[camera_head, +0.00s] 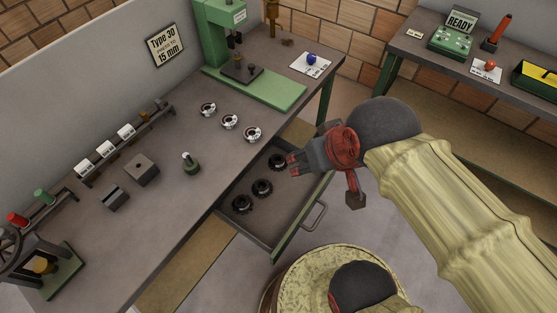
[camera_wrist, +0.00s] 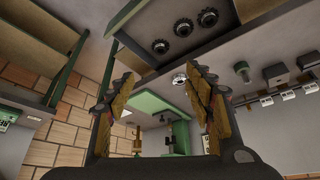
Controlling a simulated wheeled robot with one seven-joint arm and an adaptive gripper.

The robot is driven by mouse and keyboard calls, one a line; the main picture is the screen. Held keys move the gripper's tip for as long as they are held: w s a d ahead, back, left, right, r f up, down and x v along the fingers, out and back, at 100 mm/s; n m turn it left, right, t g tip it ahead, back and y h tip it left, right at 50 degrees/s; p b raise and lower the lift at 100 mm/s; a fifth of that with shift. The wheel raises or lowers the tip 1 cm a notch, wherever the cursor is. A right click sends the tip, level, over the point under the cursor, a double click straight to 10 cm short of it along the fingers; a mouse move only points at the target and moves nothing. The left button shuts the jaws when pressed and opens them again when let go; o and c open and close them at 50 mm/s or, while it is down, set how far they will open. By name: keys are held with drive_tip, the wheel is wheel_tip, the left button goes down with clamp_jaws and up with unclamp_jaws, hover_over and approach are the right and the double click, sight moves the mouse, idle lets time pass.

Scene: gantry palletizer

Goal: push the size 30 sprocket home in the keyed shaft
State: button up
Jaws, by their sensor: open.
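Three dark toothed sprockets lie in a row in the open drawer: near (camera_head: 242,204), middle (camera_head: 262,188) and far (camera_head: 278,162). They also show in the wrist view, the middle one (camera_wrist: 160,46) among them. I cannot read a size on any. A short shaft stands upright on a green base (camera_head: 190,162) on the bench, with no sprocket visible on it; it shows in the wrist view too (camera_wrist: 241,70). My gripper (camera_head: 293,163) is open and empty, over the drawer's right side, beside the far sprocket. Its fingers (camera_wrist: 160,78) stand apart in the wrist view.
Three pale ring-shaped parts (camera_head: 229,121) lie on the bench behind the drawer (camera_head: 290,238). A green press (camera_head: 222,45) stands at the back. A wall sign (camera_head: 167,46) reads "Type 30" and "15 mm". Dark blocks (camera_head: 141,170) sit left of the shaft.

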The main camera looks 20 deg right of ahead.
drive_tip(key=shift+c, duration=0.8)
drive_tip(key=f+g, duration=0.1)
drive_tip(key=f, duration=0.1)
drive_tip(key=w+f+g+p, duration=0.1)
drive_tip(key=f, duration=0.2)
drive_tip(key=shift+w+f+g, duration=0.2)
drive_tip(key=shift+f+g, duration=0.1)
drive_tip(key=shift+f, duration=0.05)
drive_tip(key=shift+c, duration=0.4)
approach(278, 158)
drive_tip(key=shift+s+a+f+b, duration=0.15)
drive_tip(key=shift+s+f+b, duration=0.3)
drive_tip(key=shift+s+f, duration=0.25)
drive_tip(key=shift+w+b+x, duration=0.15)
drive_tip(key=shift+b+x, duration=0.5)
drive_tip(key=shift+x, duration=0.85)
drive_tip(key=shift+w+b+x, duration=0.1)
drive_tip(key=shift+b+x, duration=0.55)
drive_tip(key=shift+x, duration=0.85)
drive_tip(key=shift+a+r, duration=0.15)
